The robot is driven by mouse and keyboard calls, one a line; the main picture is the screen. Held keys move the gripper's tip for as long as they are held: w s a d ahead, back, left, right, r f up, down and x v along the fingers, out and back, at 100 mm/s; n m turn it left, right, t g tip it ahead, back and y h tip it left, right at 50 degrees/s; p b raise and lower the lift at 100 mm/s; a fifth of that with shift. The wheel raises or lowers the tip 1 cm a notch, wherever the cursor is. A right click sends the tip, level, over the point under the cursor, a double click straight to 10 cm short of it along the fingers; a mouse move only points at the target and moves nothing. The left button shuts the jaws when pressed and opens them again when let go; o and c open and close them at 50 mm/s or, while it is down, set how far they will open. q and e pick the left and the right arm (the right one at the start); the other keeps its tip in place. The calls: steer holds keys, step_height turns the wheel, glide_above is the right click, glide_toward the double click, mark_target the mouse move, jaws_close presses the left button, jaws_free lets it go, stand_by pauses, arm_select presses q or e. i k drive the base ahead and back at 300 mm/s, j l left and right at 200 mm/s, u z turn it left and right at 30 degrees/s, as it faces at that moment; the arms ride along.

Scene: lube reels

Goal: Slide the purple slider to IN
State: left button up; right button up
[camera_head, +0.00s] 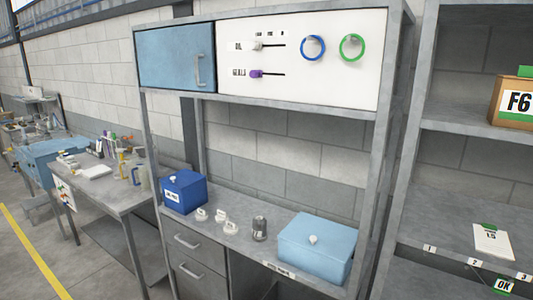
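The purple slider (256,73) is on the white panel (330,75) in the upper part of the grey rack. It stands at the left end of its short dark horizontal slot, next to a small label on its left. Neither of my grippers shows in the head view.
A blue cabinet door (176,57) adjoins the panel on the left. A blue ring (313,47) and a green ring (352,47) hang on its right. Below, the counter holds a dark blue box (183,191), small parts and a light blue box (314,249). Shelving (460,180) stands at right.

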mark_target(254, 73)
steer(key=i+l+u, duration=0.15)
steer(key=l+u, duration=0.3)
steer(key=l, duration=0.75)
steer(key=l+u, duration=0.45)
steer(key=l, duration=0.75)
steer(key=k, duration=0.05)
